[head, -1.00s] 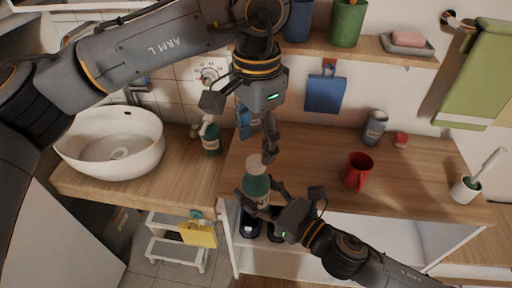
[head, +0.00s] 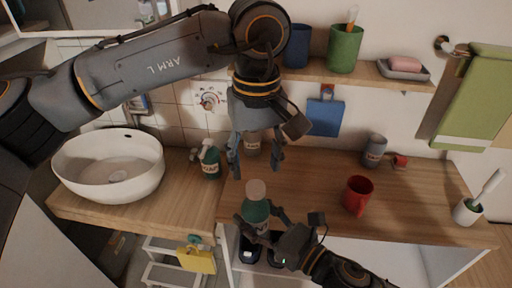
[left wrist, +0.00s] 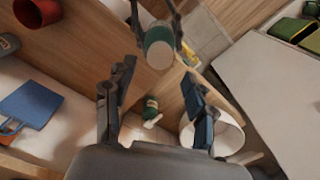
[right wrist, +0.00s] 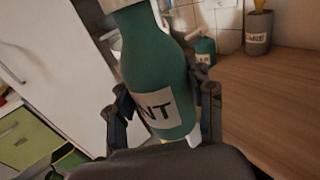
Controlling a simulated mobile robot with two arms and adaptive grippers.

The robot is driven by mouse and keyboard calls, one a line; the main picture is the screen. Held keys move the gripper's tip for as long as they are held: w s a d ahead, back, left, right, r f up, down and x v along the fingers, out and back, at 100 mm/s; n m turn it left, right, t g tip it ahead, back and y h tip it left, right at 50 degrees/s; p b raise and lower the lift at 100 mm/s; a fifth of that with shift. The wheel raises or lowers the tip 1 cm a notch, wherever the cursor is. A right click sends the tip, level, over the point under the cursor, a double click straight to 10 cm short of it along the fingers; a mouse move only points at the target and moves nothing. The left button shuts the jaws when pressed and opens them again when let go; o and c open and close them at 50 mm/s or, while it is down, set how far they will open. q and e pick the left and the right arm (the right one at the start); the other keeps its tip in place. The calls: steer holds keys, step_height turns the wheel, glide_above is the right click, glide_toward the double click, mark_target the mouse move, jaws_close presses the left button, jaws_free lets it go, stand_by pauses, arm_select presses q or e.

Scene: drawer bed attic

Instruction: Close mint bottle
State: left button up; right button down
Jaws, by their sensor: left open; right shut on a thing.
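The green mint bottle (head: 257,211) has a pale cap (head: 256,190) sitting on its top. My right gripper (head: 265,222) is shut on the bottle's body and holds it nearly upright at the front left edge of the wooden counter. The right wrist view shows the bottle (right wrist: 158,65) with its "NT" label between the fingers; its top is cut off there. My left gripper (head: 256,168) is open and empty, with its fingers apart above and behind the bottle. In the left wrist view the bottle (left wrist: 159,50) appears cap end first, beyond the open fingers.
A red mug (head: 357,194) stands on the counter (head: 310,180) to the right. A grey cup (head: 375,150) is behind it. A green soap bottle (head: 211,163) stands by the white basin (head: 108,165) at left. A shelf (head: 365,75) with cups hangs above.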

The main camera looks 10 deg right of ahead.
arm_select(q)
steer(key=n, duration=0.4)
steer(key=shift+r+n, duration=0.15)
steer(key=shift+n, duration=0.15)
steer(key=n, duration=0.6)
steer(key=shift+r+n, duration=0.2)
steer(key=shift+n, duration=0.1)
steer(key=n, duration=0.4)
steer(key=shift+r+n, duration=0.1)
steer(key=shift+n, duration=0.2)
steer(key=n, duration=0.4)
steer(key=shift+r+n, duration=0.15)
steer(key=shift+n, duration=0.15)
steer(key=n, duration=0.6)
steer(key=shift+r+n, duration=0.2)
steer(key=shift+n, duration=0.1)
steer(key=n, duration=0.4)
steer(key=shift+r, duration=0.15)
steer(key=n, duration=0.4)
steer(key=shift+r, duration=0.1)
steer(key=n, duration=0.5)
steer(key=shift+r, duration=0.15)
